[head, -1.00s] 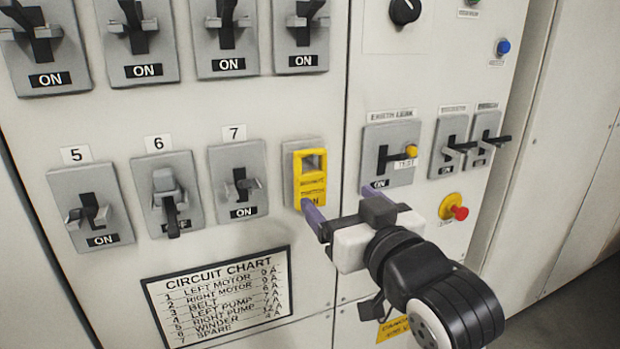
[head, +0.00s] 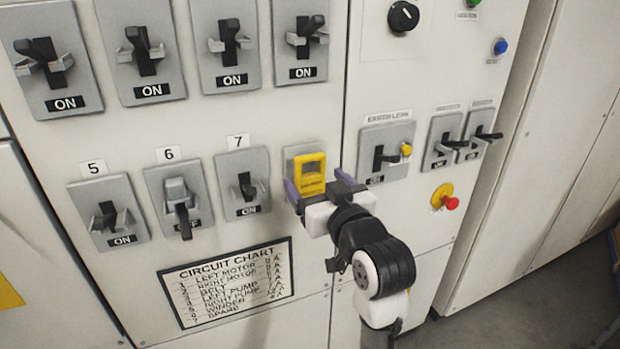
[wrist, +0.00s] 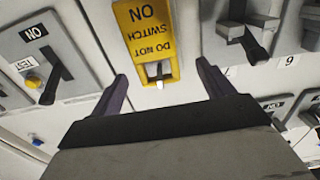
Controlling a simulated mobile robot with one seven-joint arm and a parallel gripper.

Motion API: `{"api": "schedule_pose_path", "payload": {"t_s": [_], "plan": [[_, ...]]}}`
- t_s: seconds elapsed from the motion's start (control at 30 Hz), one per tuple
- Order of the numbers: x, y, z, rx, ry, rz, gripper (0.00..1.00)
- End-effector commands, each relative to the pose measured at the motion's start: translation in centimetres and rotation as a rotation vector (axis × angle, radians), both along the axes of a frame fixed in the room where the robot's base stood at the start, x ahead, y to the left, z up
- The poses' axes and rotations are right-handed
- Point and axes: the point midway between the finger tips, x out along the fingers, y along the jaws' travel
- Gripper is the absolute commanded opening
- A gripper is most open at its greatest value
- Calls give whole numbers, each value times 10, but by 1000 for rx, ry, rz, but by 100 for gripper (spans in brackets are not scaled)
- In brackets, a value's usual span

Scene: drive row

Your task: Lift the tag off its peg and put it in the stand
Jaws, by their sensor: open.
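The yellow tag (head: 310,170) with black lettering hangs on a grey plate in the panel's lower switch row, right of switch 7. Its lower part is hidden behind my gripper in the head view. In the wrist view the tag (wrist: 147,32) appears upside down, with a pale peg (wrist: 158,72) showing in its slot. My gripper (head: 314,184) is open and empty. Its purple fingers stand apart, one toward each side of the tag, and the wrist view shows the gripper (wrist: 161,75) with the tag beyond the fingertips. I cannot make out a stand.
Switch 7 (head: 243,185) is close on the left. The earth-leak switch (head: 385,152) with a yellow knob is close on the right. A red stop button (head: 450,202) sits farther right. The circuit chart (head: 226,282) lies below. Bare floor (head: 560,300) shows at lower right.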

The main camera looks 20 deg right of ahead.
Motion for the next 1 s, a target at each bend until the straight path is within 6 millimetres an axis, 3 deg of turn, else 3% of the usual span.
{"api": "schedule_pose_path", "payload": {"t_s": [0.3,0.63,1.0], "plan": [[43,-3,5,1,0,2,80],[50,-3,3,0,0,0,80],[50,-3,3,0,0,0,32]]}}
